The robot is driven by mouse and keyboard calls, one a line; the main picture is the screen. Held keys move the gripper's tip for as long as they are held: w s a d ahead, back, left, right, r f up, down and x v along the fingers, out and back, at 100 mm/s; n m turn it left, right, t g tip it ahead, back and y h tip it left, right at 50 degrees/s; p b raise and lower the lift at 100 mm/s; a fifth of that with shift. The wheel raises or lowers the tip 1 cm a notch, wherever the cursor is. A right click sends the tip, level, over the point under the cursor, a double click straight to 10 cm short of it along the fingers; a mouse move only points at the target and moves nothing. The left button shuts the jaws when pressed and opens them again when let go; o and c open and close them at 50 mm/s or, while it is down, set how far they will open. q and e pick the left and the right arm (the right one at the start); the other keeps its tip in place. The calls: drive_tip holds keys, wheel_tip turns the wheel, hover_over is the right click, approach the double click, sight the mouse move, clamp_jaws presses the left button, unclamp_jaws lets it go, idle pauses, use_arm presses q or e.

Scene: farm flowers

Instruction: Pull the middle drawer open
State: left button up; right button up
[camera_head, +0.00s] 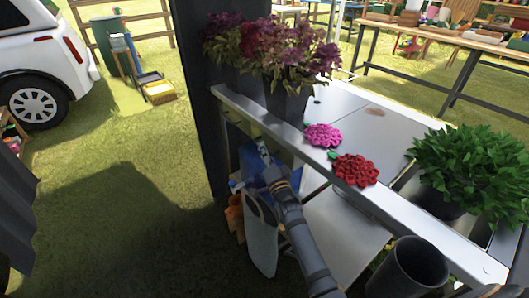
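The drawer row, with beige-olive fronts (236,117), sits just under the left edge of the metal-topped table (345,112). My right arm rises from the bottom of the picture, and my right gripper (263,150) is at the drawer fronts, around the middle of the row. It looks very close to the middle drawer's front, but I cannot tell whether it touches a handle. The fingers are small and partly merged with the drawer area, so their opening is unclear. My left gripper is not in view.
Potted purple flowers (290,55), a pink flower (322,136), a red flower (355,170) and a leafy plant (470,165) are on the table. A dark pot (408,268) stands at lower right. Blue and orange items lie below the drawers. Grass to the left is open.

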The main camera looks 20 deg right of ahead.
drive_tip(key=shift+w, duration=0.35)
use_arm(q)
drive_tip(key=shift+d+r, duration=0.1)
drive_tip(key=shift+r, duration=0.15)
use_arm(e)
clamp_jaws()
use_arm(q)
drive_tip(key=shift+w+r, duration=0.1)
use_arm(e)
drive_tip(key=shift+s+a, duration=0.1)
